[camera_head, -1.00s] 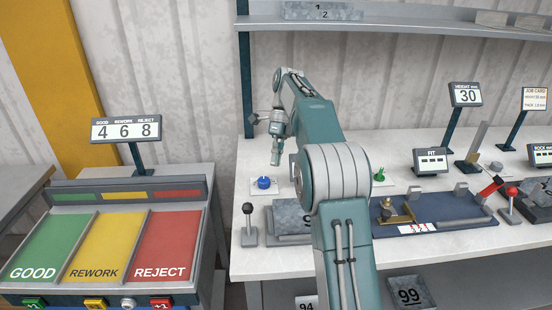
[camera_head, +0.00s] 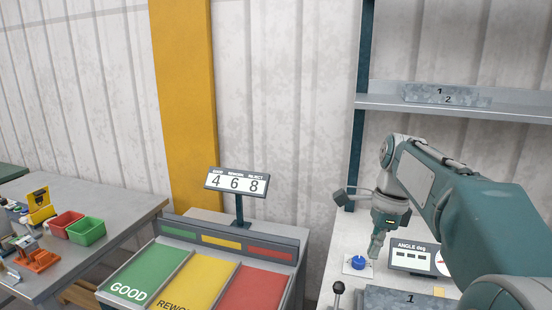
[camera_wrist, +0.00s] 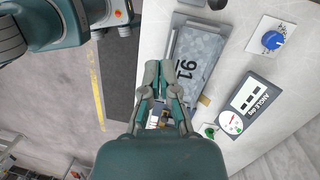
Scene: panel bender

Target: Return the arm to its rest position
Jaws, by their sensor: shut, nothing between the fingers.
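My gripper (camera_head: 374,248) hangs at the end of my teal and grey arm on the right of the head view, pointing down above the white bench. It is shut and empty. Near its tip in the picture is a blue knob (camera_head: 358,263) on a white plate. I cannot tell the exact height of the fingers over the bench.
An angle display (camera_head: 412,258) stands close right of my gripper. A shelf (camera_head: 450,108) runs above the bench behind my arm. The sorting console (camera_head: 215,243) with green, yellow and red panels is left of the bench. A grey table (camera_head: 110,215) with small bins stands far left.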

